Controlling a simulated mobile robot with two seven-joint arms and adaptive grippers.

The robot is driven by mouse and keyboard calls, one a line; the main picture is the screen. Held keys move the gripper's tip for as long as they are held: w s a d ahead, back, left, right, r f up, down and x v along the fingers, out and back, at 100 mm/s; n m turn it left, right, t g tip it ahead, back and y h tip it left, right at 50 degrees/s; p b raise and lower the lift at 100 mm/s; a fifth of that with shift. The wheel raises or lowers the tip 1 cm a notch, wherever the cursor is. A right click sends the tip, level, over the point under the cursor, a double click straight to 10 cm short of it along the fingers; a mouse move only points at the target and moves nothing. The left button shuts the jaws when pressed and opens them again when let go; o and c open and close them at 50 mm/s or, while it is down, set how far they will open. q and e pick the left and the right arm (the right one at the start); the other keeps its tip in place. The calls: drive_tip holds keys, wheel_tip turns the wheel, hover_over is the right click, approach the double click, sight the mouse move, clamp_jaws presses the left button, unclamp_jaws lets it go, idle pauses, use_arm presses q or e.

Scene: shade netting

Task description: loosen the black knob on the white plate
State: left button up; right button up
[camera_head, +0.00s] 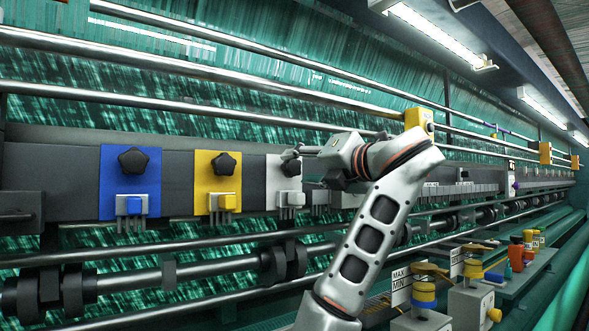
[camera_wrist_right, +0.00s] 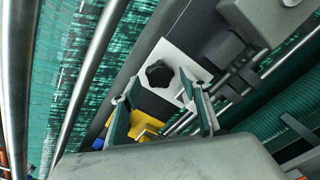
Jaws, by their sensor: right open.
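The black knob (camera_head: 291,167) is star-shaped and sits on the white plate (camera_head: 273,173), on the grey rail in the head view. In the right wrist view the knob (camera_wrist_right: 159,74) lies just beyond and between the two fingertips, with the white plate (camera_wrist_right: 177,52) behind it. My right gripper (camera_head: 292,153) reaches in from the right, its fingertips close to the knob's upper edge. In the right wrist view the gripper (camera_wrist_right: 157,93) is open and empty, one finger on either side of the knob. I cannot tell whether it touches. My left gripper is not in view.
A blue plate (camera_head: 145,166) and a yellow plate (camera_head: 231,172), each with a black knob, sit left on the same rail. Metal bars (camera_head: 200,118) run above and below. Yellow-topped posts (camera_head: 424,290) with MAX and MIN signs stand at lower right.

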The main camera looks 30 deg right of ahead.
sight(292, 167)
drive_tip(key=m, duration=0.3)
drive_tip(key=shift+a, duration=0.15)
drive_tip(key=shift+m, duration=0.3)
drive_tip(key=shift+w+b, duration=0.35)
drive_tip(key=shift+w, duration=0.9)
